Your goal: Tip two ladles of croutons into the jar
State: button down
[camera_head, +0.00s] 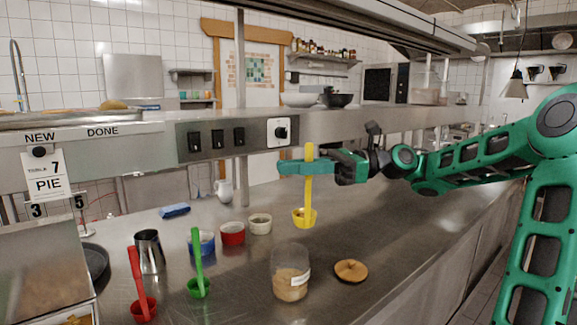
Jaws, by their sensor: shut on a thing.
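My gripper (296,167) is shut on the upright handle of a yellow ladle (309,180). The ladle hangs above the steel counter, and its bowl (309,219) shows some brownish contents. A clear jar (290,262) with a white label stands below and slightly left of the ladle, with tan crumbly contents in its lower part. The ladle bowl is apart from the jar, higher in the picture and behind its mouth. Small tubs stand behind the jar: blue (201,243), red (232,233) and white (260,224). The tubs' contents are too small to name surely.
A green ladle (198,281) and a red ladle (139,290) stand at the left front, near a metal cup (150,252). A round wooden lid (351,270) lies right of the jar. A blue sponge (174,211) lies behind. The counter's right side is clear; a shelf (370,122) runs above.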

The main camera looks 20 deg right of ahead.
jog(key=shift+w+a+f+g+h, duration=0.6)
jog(key=shift+a+f+h, duration=2.35)
jog(key=shift+f+h, duration=1.15)
jog(key=shift+w+a+f+g+h, duration=0.4)
jog(key=shift+a+f+g+h, duration=0.3)
jog(key=shift+a+f+h, duration=3.3)
jog(key=d+r+t+y, duration=0.1)
jog(key=d+r+y, duration=0.5)
jog(key=r+y, duration=0.3)
jog(key=shift+s+d+r+y, duration=0.25)
jog(key=shift+s+r+y, duration=0.05)
jog(key=shift+d+r, duration=0.2)
jog(key=s+d+r+t+y, duration=0.1)
jog(key=d+r+y, duration=0.5)
jog(key=d+r, duration=0.1)
jog(key=shift+s+t+y, duration=0.2)
jog(key=shift+t+y, duration=0.1)
